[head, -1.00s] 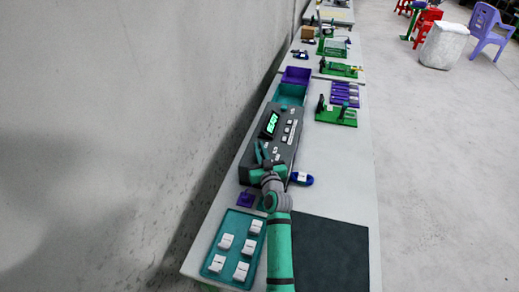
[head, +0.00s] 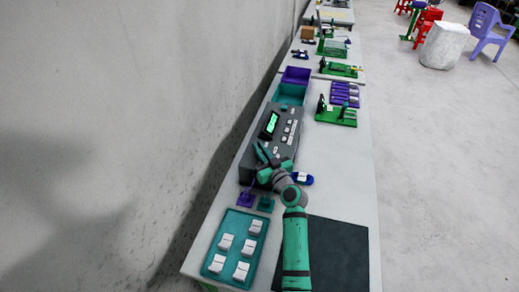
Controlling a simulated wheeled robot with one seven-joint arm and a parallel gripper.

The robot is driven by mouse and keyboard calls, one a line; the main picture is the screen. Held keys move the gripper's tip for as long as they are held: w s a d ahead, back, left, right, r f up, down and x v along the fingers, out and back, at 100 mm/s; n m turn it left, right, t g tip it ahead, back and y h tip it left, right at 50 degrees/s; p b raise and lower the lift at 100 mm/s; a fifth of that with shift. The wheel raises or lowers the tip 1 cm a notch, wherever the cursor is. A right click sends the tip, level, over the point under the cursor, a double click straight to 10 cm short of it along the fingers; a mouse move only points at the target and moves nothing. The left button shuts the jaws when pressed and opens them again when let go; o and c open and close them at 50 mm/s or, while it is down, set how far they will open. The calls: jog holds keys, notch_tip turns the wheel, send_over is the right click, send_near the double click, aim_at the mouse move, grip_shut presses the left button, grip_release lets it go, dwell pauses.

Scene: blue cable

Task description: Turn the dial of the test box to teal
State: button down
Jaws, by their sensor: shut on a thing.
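The test box (head: 284,150) is a dark grey case on the long table, with a lit green screen (head: 271,122) and several small pale buttons or labels on its sloped top. My gripper (head: 263,156) is at the near left part of the box top, its teal fingers down at the panel. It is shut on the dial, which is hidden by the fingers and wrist. The dial's pointing direction and any teal mark cannot be made out.
A teal tray (head: 213,262) with several white blocks lies at the near left, by a dark mat (head: 338,258). Purple (head: 246,196) and teal (head: 265,204) small stands and a blue cable piece (head: 303,179) lie near the box. Bins (head: 292,94) stand behind it.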

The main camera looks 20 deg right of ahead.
jog(key=c, duration=1.9)
grip_release()
jog(key=shift+o, duration=0.2)
jog(key=s, duration=0.3)
jog(key=s+d, duration=0.1)
jog(key=s, duration=0.6)
jog(key=shift+s+d, duration=0.3)
jog(key=shift+s, duration=0.1)
